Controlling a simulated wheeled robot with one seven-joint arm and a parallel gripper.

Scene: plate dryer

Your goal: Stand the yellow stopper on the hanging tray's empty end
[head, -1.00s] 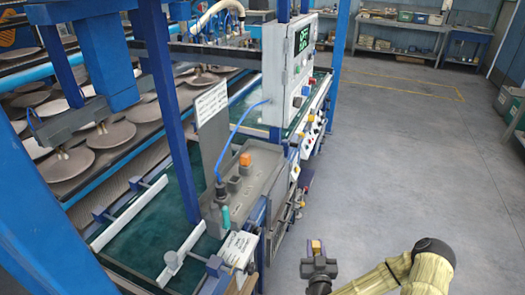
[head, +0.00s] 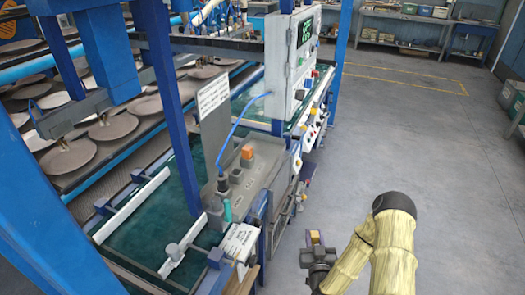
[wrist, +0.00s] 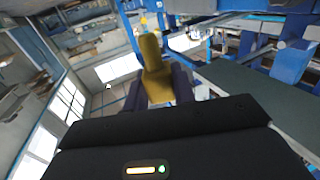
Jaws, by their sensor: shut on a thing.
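My gripper (head: 316,240) is shut on the yellow stopper (head: 314,237), out over the floor to the right of the machine. In the wrist view the stopper (wrist: 153,72) stands up between the two dark fingers, its narrower part pointing away from the palm. The grey tray (head: 262,172) hangs along the machine's side, left of and beyond my gripper, well apart from it. An orange block (head: 247,153), dark fittings (head: 236,175) and a teal-green piece (head: 227,210) stand along its left side. Its right strip looks bare.
A control box (head: 292,65) stands behind the tray, with a blue cable (head: 232,130) running down to the fittings. A blue post (head: 175,120) rises left of the tray. A white labelled plate (head: 240,243) sits at its near end. Open floor (head: 400,130) lies right.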

